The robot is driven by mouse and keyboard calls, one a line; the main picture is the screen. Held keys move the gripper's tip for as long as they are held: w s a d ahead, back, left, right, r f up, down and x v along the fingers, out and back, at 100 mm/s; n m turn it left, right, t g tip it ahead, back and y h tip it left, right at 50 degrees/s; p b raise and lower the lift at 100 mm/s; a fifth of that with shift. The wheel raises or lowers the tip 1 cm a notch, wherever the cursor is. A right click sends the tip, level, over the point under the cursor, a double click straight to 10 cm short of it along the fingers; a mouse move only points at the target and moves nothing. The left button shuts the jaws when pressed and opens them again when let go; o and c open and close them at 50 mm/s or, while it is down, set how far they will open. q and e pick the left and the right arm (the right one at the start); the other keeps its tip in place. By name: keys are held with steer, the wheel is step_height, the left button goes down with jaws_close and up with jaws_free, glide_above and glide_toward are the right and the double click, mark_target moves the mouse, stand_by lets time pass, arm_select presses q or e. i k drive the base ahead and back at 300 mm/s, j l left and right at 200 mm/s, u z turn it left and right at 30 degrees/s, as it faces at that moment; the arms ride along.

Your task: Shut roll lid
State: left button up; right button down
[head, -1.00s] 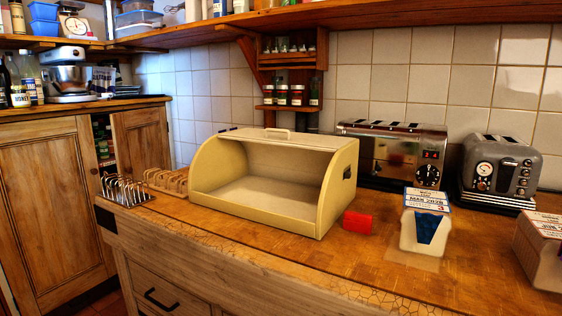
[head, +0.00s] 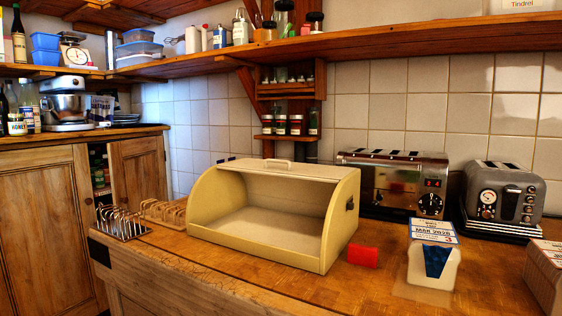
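A cream bread bin (head: 262,252) stands on the wooden counter in the middle of the head view. Its front is open and the empty inside shows. The roll lid (head: 285,169) is rolled up at the top, with a pale handle (head: 278,163) lying along the bin's upper edge. A dark fitting shows on the bin's right side. Neither of my grippers is in view.
A red block (head: 363,256) lies on the counter just right of the bin. A labelled white and blue carton (head: 434,253), a chrome toaster (head: 395,183) and a grey toaster (head: 502,196) stand further right. Toast racks (head: 122,222) stand at the left. A shelf (head: 400,45) runs above.

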mark_target(314, 191)
steer(key=i+j+u, duration=0.1)
steer(key=i+j, duration=0.65)
steer(key=j, duration=0.1)
